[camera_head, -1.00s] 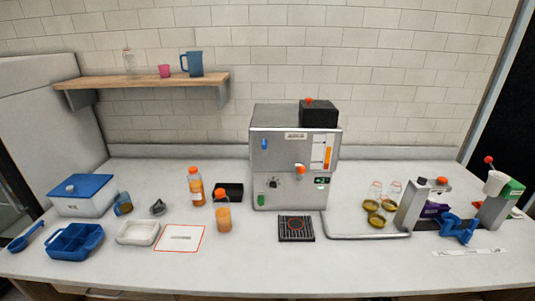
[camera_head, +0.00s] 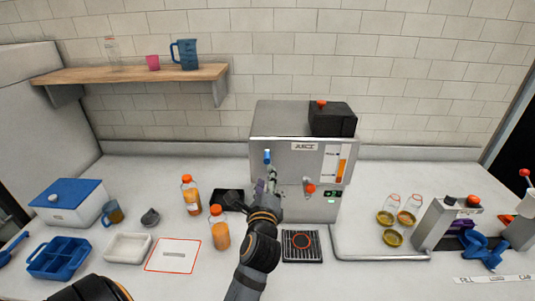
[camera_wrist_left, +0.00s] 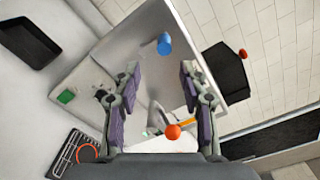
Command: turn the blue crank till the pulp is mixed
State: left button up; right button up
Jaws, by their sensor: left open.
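The juicer (camera_head: 290,155) is a grey metal box with a black hopper (camera_head: 332,118) on top. The blue crank (camera_head: 267,156) is a small blue handle on the left of its front face. In the left wrist view the crank (camera_wrist_left: 164,44) is a blue cylinder just beyond the fingertips, between their lines. My left gripper (camera_head: 270,177) is in front of the juicer, just below the crank; in the wrist view (camera_wrist_left: 160,72) its fingers are apart with nothing between them. My arm and gripper hide the juicer's lower left front. The pulp is not visible.
An orange knob (camera_head: 309,188) sticks out right of my gripper. A black drip tray (camera_head: 302,257) lies in front of the juicer. Two orange-capped bottles (camera_head: 191,197) (camera_head: 220,232) and a black tray (camera_head: 230,197) stand left. Jars (camera_head: 406,217) stand right.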

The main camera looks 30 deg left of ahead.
aim_at(266, 164)
jog(key=s+d+g+p, duration=0.1)
jog(key=s+d, duration=0.3)
jog(key=s, duration=0.4)
pick_arm(q)
jog(key=p+x, duration=0.1)
jog(key=x, duration=0.1)
jog(key=r+x, duration=0.1)
jog(key=x, duration=0.2)
jog(key=shift+w+a+p, duration=0.25)
jog(key=shift+p, duration=0.1)
jog(key=x, duration=0.2)
jog(key=shift+w+a+f+p, duration=0.1)
jog(key=shift+w+a+p, duration=0.1)
jog(key=shift+w+p, duration=0.15)
jog(key=shift+w, duration=0.1)
jog(key=shift+w+a, duration=0.1)
jog(key=shift+a, duration=0.05)
jog(key=shift+c, duration=0.4)
jog(key=c, duration=0.5)
grip_shut()
pick_arm(e)
jog(key=shift+t, duration=0.3)
jog(key=shift+w+a+r, duration=0.3)
jog(key=shift+w+r, duration=0.3)
jog(key=shift+w+a+r, duration=0.3)
jog(key=shift+w+r, duration=0.25)
jog(key=shift+w, duration=0.1)
jog(key=shift+w+a+r, duration=0.3)
jog(key=shift+w+r, duration=0.3)
